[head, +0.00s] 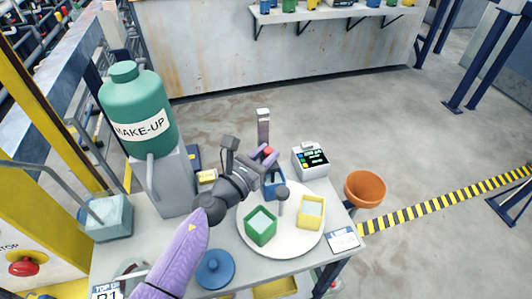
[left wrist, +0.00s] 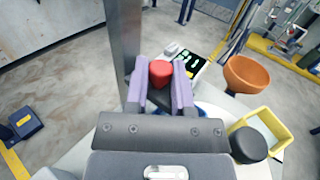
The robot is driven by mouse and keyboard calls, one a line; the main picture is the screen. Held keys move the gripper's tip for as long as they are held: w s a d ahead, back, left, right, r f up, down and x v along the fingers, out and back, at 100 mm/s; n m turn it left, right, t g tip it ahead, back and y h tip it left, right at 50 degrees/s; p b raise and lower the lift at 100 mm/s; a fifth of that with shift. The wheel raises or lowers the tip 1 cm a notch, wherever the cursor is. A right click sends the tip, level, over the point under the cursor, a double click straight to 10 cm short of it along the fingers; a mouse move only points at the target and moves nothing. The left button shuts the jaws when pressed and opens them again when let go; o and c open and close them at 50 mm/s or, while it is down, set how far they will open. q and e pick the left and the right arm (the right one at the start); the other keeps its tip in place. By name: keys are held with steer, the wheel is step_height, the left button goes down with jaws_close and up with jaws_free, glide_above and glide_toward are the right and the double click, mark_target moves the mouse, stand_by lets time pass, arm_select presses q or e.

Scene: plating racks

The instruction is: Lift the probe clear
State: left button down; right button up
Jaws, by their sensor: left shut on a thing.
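The probe (head: 268,151), of which a red top shows, is between the purple fingers of my left gripper (head: 265,157). The gripper is shut on it; in the left wrist view the red top (left wrist: 160,72) sits between both fingers (left wrist: 160,88). The probe's lower part is hidden by the gripper. A blue square pot (head: 274,188) is just below the gripper, partly covered by it. I cannot tell whether the probe's tip is inside the pot. A white meter with a dark screen (head: 310,161) stands to the right. My right gripper is not in view.
A round white plate (head: 285,247) bears the blue pot, a green pot (head: 261,225), a yellow pot (head: 311,211) and a dark knob (head: 281,194). A metal post (head: 263,128) rises behind the gripper. An orange bowl (head: 366,188) is at right, a green MAKE-UP tank (head: 137,108) at left.

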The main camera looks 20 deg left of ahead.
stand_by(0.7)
arm_select(q)
step_height(320, 180, up, 6)
steer(key=p, duration=0.5)
steer(key=shift+r+p, duration=0.2)
steer(key=shift+p, duration=0.2)
steer(key=shift+w+f, duration=0.1)
steer(key=shift+f, duration=0.05)
steer(key=c, duration=0.7)
jaws_free()
steer(key=shift+c, duration=0.2)
steer(key=shift+f, duration=0.1)
steer(key=b+v, duration=0.1)
steer(key=v, duration=0.9)
steer(key=shift+b, duration=0.3)
